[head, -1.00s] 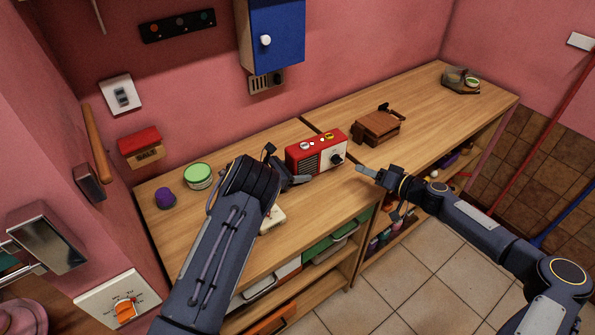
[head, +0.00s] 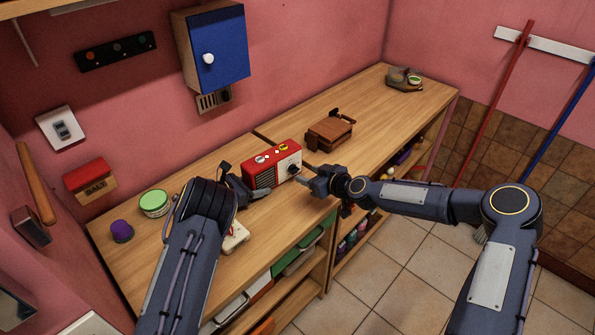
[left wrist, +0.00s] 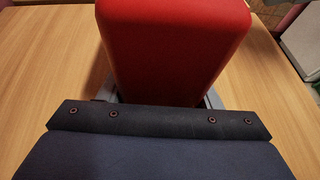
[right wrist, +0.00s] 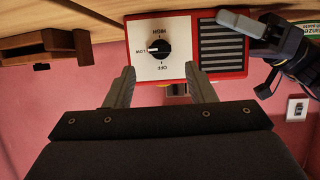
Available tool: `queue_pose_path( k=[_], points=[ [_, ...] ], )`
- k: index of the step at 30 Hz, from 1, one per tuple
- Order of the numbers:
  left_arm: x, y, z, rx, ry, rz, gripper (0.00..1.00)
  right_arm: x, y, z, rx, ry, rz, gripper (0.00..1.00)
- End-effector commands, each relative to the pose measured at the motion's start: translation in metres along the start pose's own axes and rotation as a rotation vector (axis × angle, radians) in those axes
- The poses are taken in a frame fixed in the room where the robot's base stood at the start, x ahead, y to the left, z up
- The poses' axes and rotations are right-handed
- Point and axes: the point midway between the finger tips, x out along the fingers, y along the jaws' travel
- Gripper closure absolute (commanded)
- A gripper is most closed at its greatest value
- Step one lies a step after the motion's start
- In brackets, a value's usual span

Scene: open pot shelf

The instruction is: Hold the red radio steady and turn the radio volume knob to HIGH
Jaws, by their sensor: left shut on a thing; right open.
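The red radio (head: 268,166) stands on the wooden counter, with a white panel and dark speaker grille on its front. My left gripper (head: 243,184) is shut on the radio's left end; the left wrist view shows the red body (left wrist: 175,45) between its fingers. The black volume knob (right wrist: 159,49) is on the white panel, between the labels HIGH and OFF, with its white mark towards LOW. My right gripper (right wrist: 162,85) is open in front of the panel, its fingertips either side below the knob and apart from it. In the head view the knob (head: 294,169) is close to the right fingertips.
A brown wooden object (head: 329,131) stands right of the radio. A green-lidded tub (head: 154,203), a purple item (head: 122,231) and a cream item (head: 236,236) are on the counter's left part. A blue cabinet (head: 222,50) hangs above.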

Motion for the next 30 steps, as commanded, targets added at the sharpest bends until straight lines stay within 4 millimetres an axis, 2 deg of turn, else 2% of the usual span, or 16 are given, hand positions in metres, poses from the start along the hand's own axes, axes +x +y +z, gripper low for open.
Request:
queue_pose_path(
  k=[3, 9, 15, 22, 23, 30],
  points=[
    [0.000, 0.000, 0.001, 0.000, -0.001, 0.001, 0.87, 0.025, -0.001, 0.000, 0.003, 0.000, -0.001, 0.50],
    [0.000, 0.000, 0.001, 0.000, -0.001, 0.001, 0.87, 0.054, 0.000, 0.000, 0.002, 0.000, 0.000, 0.50],
    [0.000, 0.000, 0.001, 0.000, -0.001, 0.001, 0.87, 0.065, 0.000, 0.001, 0.002, -0.001, -0.001, 0.50],
    [0.000, 0.000, 0.001, 0.000, -0.001, 0.001, 0.87, 0.065, 0.000, 0.000, 0.002, -0.001, -0.001, 0.50],
    [0.000, 0.000, 0.001, 0.000, -0.001, 0.001, 0.87, 0.065, 0.000, 0.000, 0.002, -0.001, -0.001, 0.52],
    [0.000, 0.000, 0.001, 0.000, -0.001, 0.001, 0.87, 0.065, 0.000, 0.000, 0.002, -0.001, -0.001, 0.83]
  ],
)
